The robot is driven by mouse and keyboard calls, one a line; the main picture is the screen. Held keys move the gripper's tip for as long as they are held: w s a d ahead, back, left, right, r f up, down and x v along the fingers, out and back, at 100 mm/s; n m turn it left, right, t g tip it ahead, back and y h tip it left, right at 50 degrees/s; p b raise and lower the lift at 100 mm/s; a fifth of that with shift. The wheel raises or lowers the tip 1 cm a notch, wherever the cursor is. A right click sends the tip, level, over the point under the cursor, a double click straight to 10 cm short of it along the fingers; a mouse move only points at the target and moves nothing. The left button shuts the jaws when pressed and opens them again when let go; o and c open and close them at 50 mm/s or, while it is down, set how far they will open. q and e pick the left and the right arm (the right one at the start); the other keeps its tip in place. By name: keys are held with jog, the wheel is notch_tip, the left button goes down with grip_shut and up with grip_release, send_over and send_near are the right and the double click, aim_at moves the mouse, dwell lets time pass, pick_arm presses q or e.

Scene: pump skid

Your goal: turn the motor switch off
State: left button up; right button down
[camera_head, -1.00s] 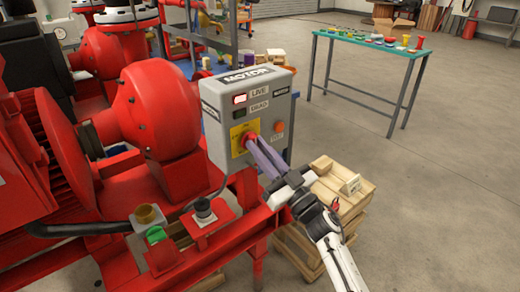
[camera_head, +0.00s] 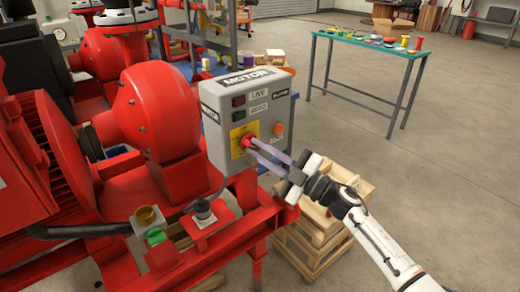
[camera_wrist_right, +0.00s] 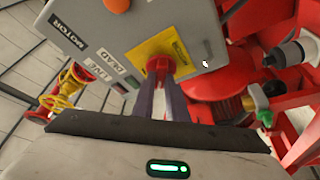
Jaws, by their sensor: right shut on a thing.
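The grey motor switch box (camera_head: 220,133) stands on the red skid frame, with a "MOTOR" label on top. Its red switch knob (camera_head: 246,141) sits on a yellow plate (camera_head: 238,131). The knob also shows in the right wrist view (camera_wrist_right: 158,64). The fingertips of my right gripper (camera_head: 252,146) are closed around the knob and partly hide it. In the wrist view the two fingers (camera_wrist_right: 166,88) meet the knob from below. The LIVE lamp (camera_head: 238,100) is unlit. The DEAD lamp (camera_head: 238,115) shows no clear glow. My left gripper is out of view.
A red pump (camera_head: 155,110) stands left of the box. A small post with a black top (camera_head: 202,209) stands in front. A green-topped table (camera_head: 375,42) is at the back; the floor right is clear.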

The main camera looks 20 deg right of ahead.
jog(key=n+g+p, duration=0.1)
jog(key=n, duration=0.2)
jog(key=shift+r, duration=0.1)
jog(key=n+g+p, duration=0.1)
jog(key=n, duration=0.1)
jog(key=shift+n, duration=0.4)
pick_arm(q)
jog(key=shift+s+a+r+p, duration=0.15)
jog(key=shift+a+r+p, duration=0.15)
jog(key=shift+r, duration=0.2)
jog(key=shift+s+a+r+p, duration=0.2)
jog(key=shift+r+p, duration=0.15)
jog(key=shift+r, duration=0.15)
pick_arm(e)
jog(key=shift+n+g+h, duration=0.4)
jog(key=shift+n+g, duration=0.1)
jog(key=shift+n, duration=0.6)
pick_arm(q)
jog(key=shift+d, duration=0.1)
pick_arm(e)
jog(key=c, duration=1.8)
grip_release()
jog(key=shift+o, duration=0.2)
pick_arm(q)
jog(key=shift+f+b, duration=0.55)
jog(key=shift+b, duration=0.1)
pick_arm(e)
jog(key=v, duration=1)
jog(key=shift+d, duration=0.15)
